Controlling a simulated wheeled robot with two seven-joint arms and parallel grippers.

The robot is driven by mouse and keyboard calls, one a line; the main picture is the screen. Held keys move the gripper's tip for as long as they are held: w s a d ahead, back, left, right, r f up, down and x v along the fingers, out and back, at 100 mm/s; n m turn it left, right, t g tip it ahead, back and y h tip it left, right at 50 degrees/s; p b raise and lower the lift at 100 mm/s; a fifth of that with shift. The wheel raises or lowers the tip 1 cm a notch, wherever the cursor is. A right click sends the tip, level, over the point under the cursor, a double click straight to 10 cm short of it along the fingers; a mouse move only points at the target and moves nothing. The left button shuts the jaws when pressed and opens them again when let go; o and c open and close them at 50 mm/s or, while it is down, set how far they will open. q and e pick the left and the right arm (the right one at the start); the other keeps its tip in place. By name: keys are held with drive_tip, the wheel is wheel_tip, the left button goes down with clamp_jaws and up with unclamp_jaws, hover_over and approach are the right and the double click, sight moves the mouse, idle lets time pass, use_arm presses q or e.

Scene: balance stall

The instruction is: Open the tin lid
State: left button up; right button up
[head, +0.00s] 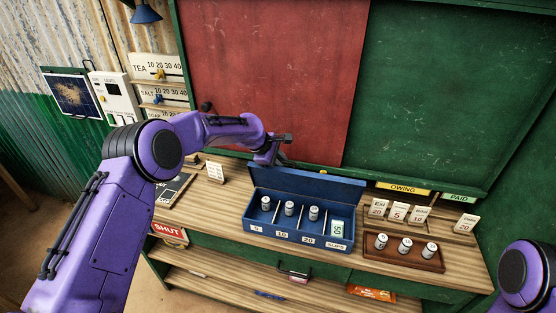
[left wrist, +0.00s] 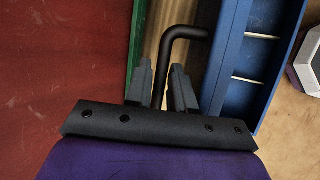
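The blue tin (head: 290,236) stands on the wooden counter with its compartments exposed. Its blue lid (head: 310,185) stands raised along the back edge. The tin's blue wall and dividers also show in the left wrist view (left wrist: 228,60). My left gripper (head: 280,150) is behind the raised lid, near its left part. In the left wrist view its two fingers (left wrist: 162,85) are apart. A black bent rod (left wrist: 183,32) runs down between them, with visible gaps beside it; its far end is near the blue edge. My right gripper is out of view; only part of my right arm shows.
White-topped cylinders (head: 289,208) stand in the tin's compartments. A brown tray (head: 380,252) with 3 cylinders is to its right. Price cards (head: 398,213) stand behind that tray. The red and green board (head: 265,80) rises close behind my left gripper.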

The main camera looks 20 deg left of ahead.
use_arm(q)
drive_tip(key=b+v, duration=0.3)
drive_tip(key=v, duration=0.7)
drive_tip(key=shift+s+a, duration=0.1)
